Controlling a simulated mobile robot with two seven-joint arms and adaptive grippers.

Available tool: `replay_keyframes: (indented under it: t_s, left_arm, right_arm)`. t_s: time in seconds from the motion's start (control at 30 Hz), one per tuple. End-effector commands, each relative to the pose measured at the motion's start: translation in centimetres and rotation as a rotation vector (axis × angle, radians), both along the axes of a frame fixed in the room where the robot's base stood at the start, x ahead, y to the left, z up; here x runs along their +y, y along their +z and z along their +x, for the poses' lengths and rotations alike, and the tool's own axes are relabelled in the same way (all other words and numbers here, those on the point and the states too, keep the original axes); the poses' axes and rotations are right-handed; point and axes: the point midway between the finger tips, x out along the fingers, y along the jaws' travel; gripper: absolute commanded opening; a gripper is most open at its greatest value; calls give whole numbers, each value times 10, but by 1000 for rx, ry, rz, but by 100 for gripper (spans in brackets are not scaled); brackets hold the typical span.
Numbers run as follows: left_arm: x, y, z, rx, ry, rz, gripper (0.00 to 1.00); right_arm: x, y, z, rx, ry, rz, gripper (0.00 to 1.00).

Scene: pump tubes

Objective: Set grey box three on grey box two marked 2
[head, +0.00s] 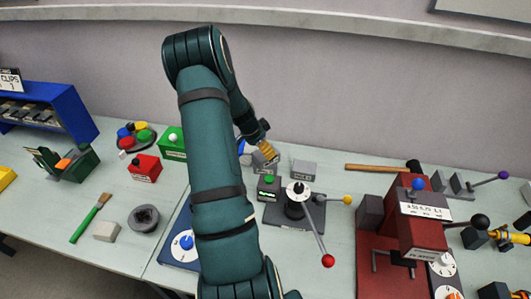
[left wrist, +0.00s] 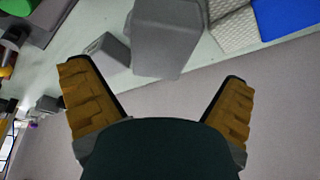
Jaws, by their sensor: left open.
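My left gripper (head: 267,150) is open above the back of the table, beside the grey boxes. In the left wrist view its two yellow-ridged fingers (left wrist: 155,74) are spread wide with nothing between them. A large grey box (left wrist: 168,35) lies just beyond the fingertips, and a smaller-looking grey box (left wrist: 106,52) sits beside it. In the head view one grey box (head: 302,169) stands right of the gripper, and another (head: 260,167) is partly hidden behind the fingers. Their number marks are too small to read. My right gripper is not in view.
A dark fixture with a red-knobbed lever (head: 299,200) stands in front of the boxes. A green box (head: 172,146) and a red box (head: 144,169) are to the left. A red press (head: 418,235) is at the right. The wall rises close behind the table.

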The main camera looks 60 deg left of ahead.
Motion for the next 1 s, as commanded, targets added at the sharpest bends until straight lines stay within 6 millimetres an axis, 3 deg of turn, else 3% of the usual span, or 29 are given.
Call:
replay_keyframes:
  t_s: [0.2,0.4,1.0]
  left_arm:
    - [-1,43,-17,-1,2,3,100]
    - [-2,65,-27,0,3,1,100]
    - [-3,70,-29,0,2,-1,100]
  right_arm:
    - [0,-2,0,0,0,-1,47]
    - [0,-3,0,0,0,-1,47]
    - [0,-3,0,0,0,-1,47]
